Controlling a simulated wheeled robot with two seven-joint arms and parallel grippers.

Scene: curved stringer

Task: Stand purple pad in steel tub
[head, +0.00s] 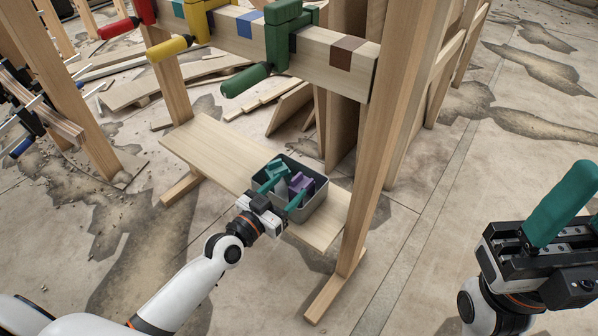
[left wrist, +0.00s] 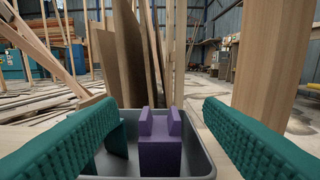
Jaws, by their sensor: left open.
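The purple pad (head: 300,184) is upright inside the steel tub (head: 319,197), a grey open box on the wooden plank. In the left wrist view the purple pad (left wrist: 160,148) shows as a block with two raised ends, near the middle of the tub (left wrist: 201,165). My left gripper (head: 281,190) is at the tub, its teal fingers spread on either side of the pad with gaps visible. In the left wrist view, my left gripper (left wrist: 160,118) holds nothing. My right gripper (head: 558,205) is at the far right, away from the tub; its finger gap is not clear.
The plank bench (head: 215,150) is bare left of the tub. A wooden post (head: 385,140) rises close to its right. A beam (head: 322,55) with colored clamps, including a green one (head: 245,80), crosses above and behind. The cracked floor is open toward the right.

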